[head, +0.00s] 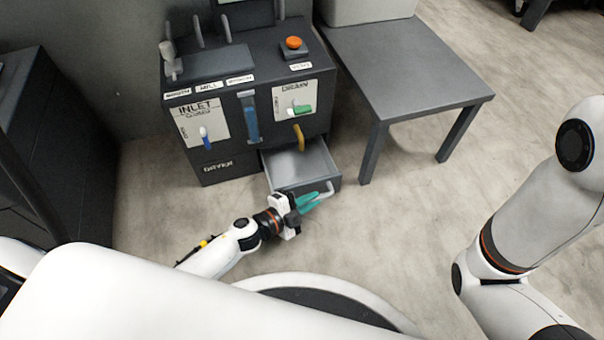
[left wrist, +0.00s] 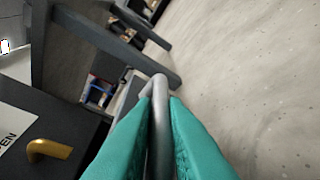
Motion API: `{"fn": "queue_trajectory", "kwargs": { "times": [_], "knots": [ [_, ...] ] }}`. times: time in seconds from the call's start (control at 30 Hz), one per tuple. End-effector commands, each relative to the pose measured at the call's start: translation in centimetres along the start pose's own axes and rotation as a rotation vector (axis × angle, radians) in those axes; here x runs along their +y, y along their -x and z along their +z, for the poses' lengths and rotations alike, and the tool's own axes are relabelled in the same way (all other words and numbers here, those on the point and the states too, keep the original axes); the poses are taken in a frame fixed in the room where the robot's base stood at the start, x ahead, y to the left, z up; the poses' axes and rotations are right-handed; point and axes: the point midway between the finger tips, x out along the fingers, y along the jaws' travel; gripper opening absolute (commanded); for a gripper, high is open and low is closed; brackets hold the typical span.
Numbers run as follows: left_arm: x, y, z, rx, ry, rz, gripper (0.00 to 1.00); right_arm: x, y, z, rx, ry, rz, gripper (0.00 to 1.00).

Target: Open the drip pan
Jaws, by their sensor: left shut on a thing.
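The drip pan (head: 299,163) is a grey drawer low in the front of the dark machine, below the drain panel. It stands pulled out, and its empty-looking inside shows from above. My left gripper (head: 318,198) has teal fingers and is shut on the pan's light grey handle (head: 329,188) at the front. In the left wrist view the handle bar (left wrist: 159,115) runs between the two teal fingers. My right arm is at the right of the head view, but its gripper is out of view.
The machine (head: 230,163) carries an inlet panel, a drain panel with a green lever (head: 301,109), a yellow spout (head: 300,137) and an orange button (head: 293,42). A grey table (head: 405,65) stands to the right. The floor in front is clear.

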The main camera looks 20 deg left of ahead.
Motion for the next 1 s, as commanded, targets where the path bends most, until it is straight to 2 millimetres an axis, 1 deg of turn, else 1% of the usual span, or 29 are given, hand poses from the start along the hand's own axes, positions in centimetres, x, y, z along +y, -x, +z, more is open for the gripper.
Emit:
{"fn": "queue_trajectory", "kwargs": {
  "times": [0.03,0.1,0.4,0.43,0.53,0.83,0.93,1.0],
  "knots": [
    [-0.3,0.2,0.6,0.000,0.003,-0.001,0.00,-0.1,-0.3,-0.1,0.000,0.000,0.000,0.36],
    [-0.5,0.3,0.8,0.000,0.000,0.001,0.00,-0.1,-0.3,-0.1,0.000,0.000,0.000,0.36],
    [-0.6,0.3,0.8,0.001,-0.002,0.001,0.00,-0.1,-0.2,-0.1,0.001,0.000,0.000,0.36],
    [-0.6,0.3,0.8,0.001,-0.002,0.001,0.17,-0.1,-0.2,-0.1,0.000,0.000,0.000,0.36],
    [-0.6,0.3,0.8,0.001,-0.002,0.001,0.34,-0.1,-0.2,-0.1,0.001,0.000,0.000,0.36],
    [-0.5,0.5,0.8,0.001,-0.001,0.001,0.34,-0.1,-0.3,-0.1,0.001,0.000,0.000,0.36],
    [-0.5,1.2,0.8,0.003,0.000,0.000,0.34,-0.1,-0.7,-0.3,0.001,0.000,0.000,0.36],
    [-0.5,2.3,0.9,0.004,0.001,-0.002,0.34,-0.3,-1.2,-0.5,0.001,0.000,0.000,0.36]
  ]
}}
